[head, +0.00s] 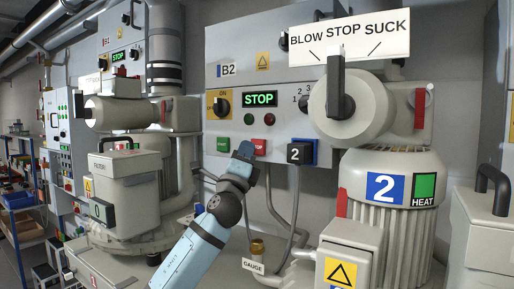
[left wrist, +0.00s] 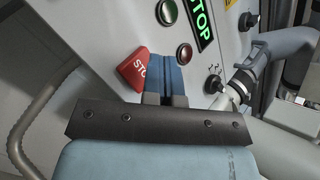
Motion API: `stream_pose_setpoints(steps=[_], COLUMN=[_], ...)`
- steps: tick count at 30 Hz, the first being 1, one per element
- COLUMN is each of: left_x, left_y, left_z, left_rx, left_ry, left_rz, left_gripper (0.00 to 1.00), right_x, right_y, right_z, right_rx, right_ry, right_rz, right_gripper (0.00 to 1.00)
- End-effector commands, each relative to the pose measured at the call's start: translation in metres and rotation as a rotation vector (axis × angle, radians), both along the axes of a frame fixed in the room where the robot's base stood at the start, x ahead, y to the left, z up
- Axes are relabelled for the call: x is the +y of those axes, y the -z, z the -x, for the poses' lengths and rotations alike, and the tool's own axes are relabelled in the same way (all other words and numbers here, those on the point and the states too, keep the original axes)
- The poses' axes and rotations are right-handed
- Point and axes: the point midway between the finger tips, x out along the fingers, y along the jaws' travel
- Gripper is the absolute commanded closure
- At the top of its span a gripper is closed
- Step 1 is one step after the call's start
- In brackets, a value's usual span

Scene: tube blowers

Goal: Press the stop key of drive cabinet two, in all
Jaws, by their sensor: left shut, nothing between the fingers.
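Drive cabinet two is the grey box marked B2 (head: 285,85). Its display (head: 259,99) reads STOP in green. The red stop key (head: 259,147) is low on its front, right of a green key (head: 223,144). My left gripper (head: 246,150) is shut and empty, its blue fingertips at the cabinet front just left of the red key in the head view. In the left wrist view the fingertips (left wrist: 165,68) overlap the edge of the red key (left wrist: 133,69), which is partly hidden. I cannot tell whether they touch it. My right gripper is not in view.
A selector lever (head: 341,85) on the right points up under STOP. The blower motor (head: 385,190) stands front right, a gauge fitting (head: 257,247) below. Another blower (head: 125,185) stands left.

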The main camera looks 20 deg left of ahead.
Motion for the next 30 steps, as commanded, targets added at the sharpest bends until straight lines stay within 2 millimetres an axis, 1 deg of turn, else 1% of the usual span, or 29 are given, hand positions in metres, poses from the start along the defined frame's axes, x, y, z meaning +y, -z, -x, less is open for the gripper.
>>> stream_pose_setpoints(steps=[5,12,17,21,30], left_x=[0.001,0.005,0.006,0.007,0.007], left_y=[-0.002,-0.002,-0.001,0.0,0.0], left_z=[0.01,0.034,0.046,0.05,0.05], left_rx=[0.0,0.0,-0.001,0.0,0.0], left_ry=[0.0,-0.001,0.001,0.0,0.0], left_rz=[0.0,-0.001,0.0,0.0,0.0], left_gripper=[1.0,1.0,1.0,1.0,1.0], right_x=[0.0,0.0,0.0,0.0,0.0], right_y=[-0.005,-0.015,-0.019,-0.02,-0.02], right_z=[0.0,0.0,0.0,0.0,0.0], right_rx=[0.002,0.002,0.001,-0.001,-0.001], right_ry=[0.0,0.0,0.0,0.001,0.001], right_rz=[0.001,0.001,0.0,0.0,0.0], right_gripper=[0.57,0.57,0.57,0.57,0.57])
